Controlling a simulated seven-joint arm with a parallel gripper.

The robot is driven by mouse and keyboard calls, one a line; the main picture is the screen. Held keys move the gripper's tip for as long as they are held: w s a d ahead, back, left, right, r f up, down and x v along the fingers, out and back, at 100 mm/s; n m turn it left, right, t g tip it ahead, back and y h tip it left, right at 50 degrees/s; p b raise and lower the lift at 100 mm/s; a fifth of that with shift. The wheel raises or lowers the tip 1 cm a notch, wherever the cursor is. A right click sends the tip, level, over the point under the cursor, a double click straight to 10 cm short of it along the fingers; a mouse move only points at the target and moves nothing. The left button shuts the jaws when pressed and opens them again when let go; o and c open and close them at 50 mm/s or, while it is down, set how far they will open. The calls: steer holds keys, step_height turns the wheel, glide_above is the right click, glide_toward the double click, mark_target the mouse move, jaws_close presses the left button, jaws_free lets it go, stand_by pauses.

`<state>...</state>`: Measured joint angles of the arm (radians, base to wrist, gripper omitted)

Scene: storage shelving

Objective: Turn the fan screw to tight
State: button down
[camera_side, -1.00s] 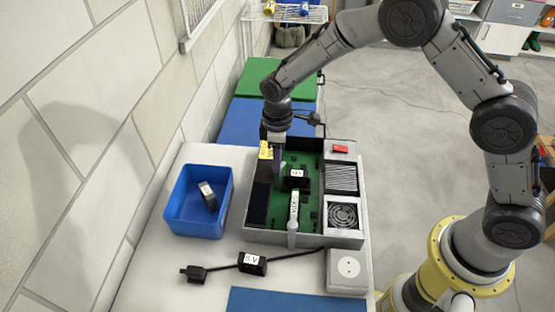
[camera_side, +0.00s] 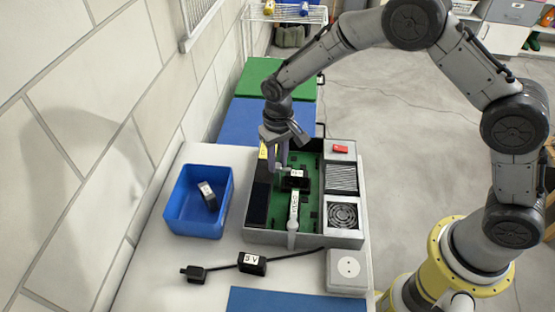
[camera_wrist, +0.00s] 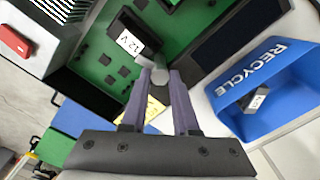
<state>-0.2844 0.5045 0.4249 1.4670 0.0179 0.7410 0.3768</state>
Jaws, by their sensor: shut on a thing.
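My gripper (camera_wrist: 162,76) has two purple fingers pointing into the grey electronics case (camera_side: 255,237). It is shut on a small grey rounded piece (camera_wrist: 160,75), which appears to be the fan screw. A grey stem runs from this piece toward the black 12 V block (camera_wrist: 133,42). In the side view my gripper (camera_side: 279,168) is at the left part of the case, just left of the 12 V block (camera_side: 296,181). The screw's thread and how far it is turned cannot be made out. The fan (camera_side: 342,215) is in the case's right column.
A white-labelled grey lever (camera_side: 293,212) lies at the case's front. A blue recycle bin (camera_side: 180,222) holding a small block stands left. A corded 5 V block (camera_side: 252,263) and a white socket box (camera_side: 346,272) are in front. A red switch (camera_side: 340,149) is at the back right.

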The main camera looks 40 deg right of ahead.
mark_target(279, 164)
steer(key=shift+r+m, duration=0.1)
steer(key=shift+m, duration=1)
steer(key=c, duration=0.7)
jaws_free()
step_height(279, 164, up, 14)
steer(key=shift+f, duration=0.1)
steer(key=shift+d, duration=0.2)
